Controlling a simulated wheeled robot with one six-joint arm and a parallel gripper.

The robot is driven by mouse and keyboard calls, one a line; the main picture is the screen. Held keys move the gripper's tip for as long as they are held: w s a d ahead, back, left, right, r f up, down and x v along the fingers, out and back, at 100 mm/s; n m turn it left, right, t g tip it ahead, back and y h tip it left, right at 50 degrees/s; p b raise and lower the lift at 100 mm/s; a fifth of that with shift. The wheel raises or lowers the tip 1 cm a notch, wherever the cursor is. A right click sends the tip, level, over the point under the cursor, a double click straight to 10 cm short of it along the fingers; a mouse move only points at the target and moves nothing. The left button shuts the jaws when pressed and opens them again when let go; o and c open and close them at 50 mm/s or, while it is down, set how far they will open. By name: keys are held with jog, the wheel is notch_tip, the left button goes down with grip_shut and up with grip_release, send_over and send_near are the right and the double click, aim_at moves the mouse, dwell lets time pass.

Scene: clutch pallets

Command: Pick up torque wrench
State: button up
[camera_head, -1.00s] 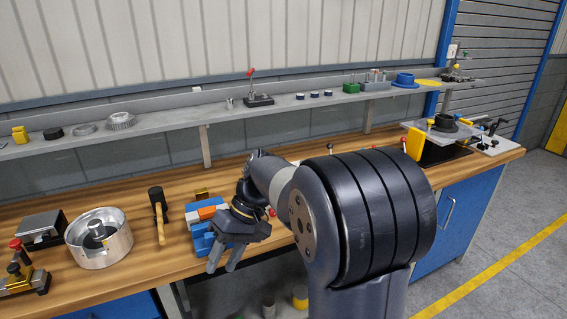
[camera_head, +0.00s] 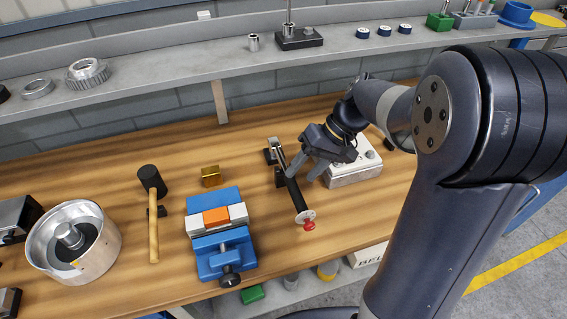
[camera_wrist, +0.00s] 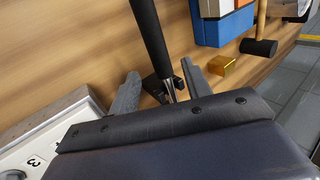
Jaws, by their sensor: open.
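The torque wrench (camera_head: 295,193) has a black grip, a metal head end and a red knob at its near end. It lies on the bench on small dark supports, pointing toward the front edge. My gripper (camera_head: 301,177) is open and hangs over the wrench near its upper half. In the wrist view the black shaft of the wrench (camera_wrist: 150,38) runs between my two spread fingers (camera_wrist: 160,72). Whether either finger touches it I cannot tell. The head end is partly hidden behind the gripper body in the wrist view.
A grey box with round knobs (camera_head: 352,172) stands close to the right of my gripper. A blue vise (camera_head: 222,257), a brass block (camera_head: 210,176) and a mallet (camera_head: 153,220) are to the left. A shelf (camera_head: 180,83) runs along the back.

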aim_at(295, 182)
jog(key=x, duration=0.5)
jog(key=shift+s+a+f+p, duration=0.1)
jog(key=shift+s+f+p, duration=0.05)
jog(key=shift+s+p, duration=0.15)
grip_shut()
jog(key=shift+w, duration=0.1)
